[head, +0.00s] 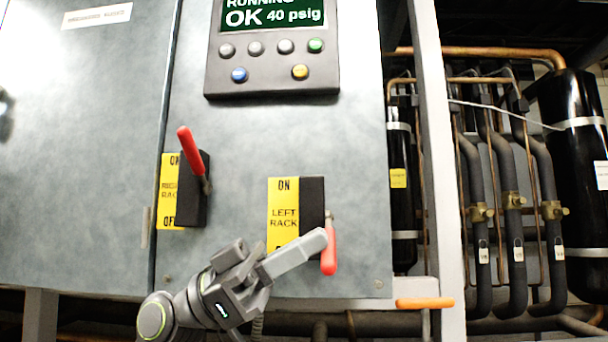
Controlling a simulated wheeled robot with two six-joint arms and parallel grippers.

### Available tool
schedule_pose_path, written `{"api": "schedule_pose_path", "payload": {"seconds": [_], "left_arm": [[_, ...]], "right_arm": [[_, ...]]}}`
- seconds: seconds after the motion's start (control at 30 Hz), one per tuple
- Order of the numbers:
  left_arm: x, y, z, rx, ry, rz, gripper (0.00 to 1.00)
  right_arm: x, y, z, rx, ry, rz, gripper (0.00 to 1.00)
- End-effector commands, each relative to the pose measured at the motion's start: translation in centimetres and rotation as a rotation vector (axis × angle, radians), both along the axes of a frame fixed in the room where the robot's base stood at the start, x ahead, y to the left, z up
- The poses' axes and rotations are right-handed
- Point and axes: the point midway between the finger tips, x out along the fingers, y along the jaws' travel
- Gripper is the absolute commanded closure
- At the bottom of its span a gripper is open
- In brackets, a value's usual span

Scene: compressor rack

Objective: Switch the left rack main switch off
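The left rack main switch (312,205) is a dark box beside a yellow ON/OFF label marked LEFT RACK (284,210). Its red handle (330,255) points down, toward the OFF end; the lower label is hidden behind my gripper. My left gripper (318,240) comes up from the lower left, and its fingertips overlap the handle's left side in the head view. I cannot tell whether they touch it. The fingers are seen edge-on, so their opening is unclear. My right gripper is not in view.
The right rack switch (192,190) stands to the left, its red handle (186,145) pointing up. A control panel (272,60) above reads RUNNING, OK 40 psig. A grey post (433,150), an orange handle (425,303) and dark pipes (515,200) are on the right.

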Motion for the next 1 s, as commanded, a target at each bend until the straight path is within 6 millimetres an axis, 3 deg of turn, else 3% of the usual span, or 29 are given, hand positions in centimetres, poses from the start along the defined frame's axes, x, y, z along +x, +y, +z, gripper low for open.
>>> {"api": "schedule_pose_path", "payload": {"seconds": [0.57,0.77,1.0], "left_arm": [[0.1,0.3,-0.3,0.003,0.001,0.001,1.00],[0.6,2.6,-1.7,0.004,0.003,0.006,1.00],[1.3,7.2,-4.3,0.003,0.004,0.007,1.00]], "right_arm": [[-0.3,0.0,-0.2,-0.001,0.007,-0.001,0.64],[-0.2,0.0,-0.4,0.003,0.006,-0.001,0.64],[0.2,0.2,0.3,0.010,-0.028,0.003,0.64]]}}
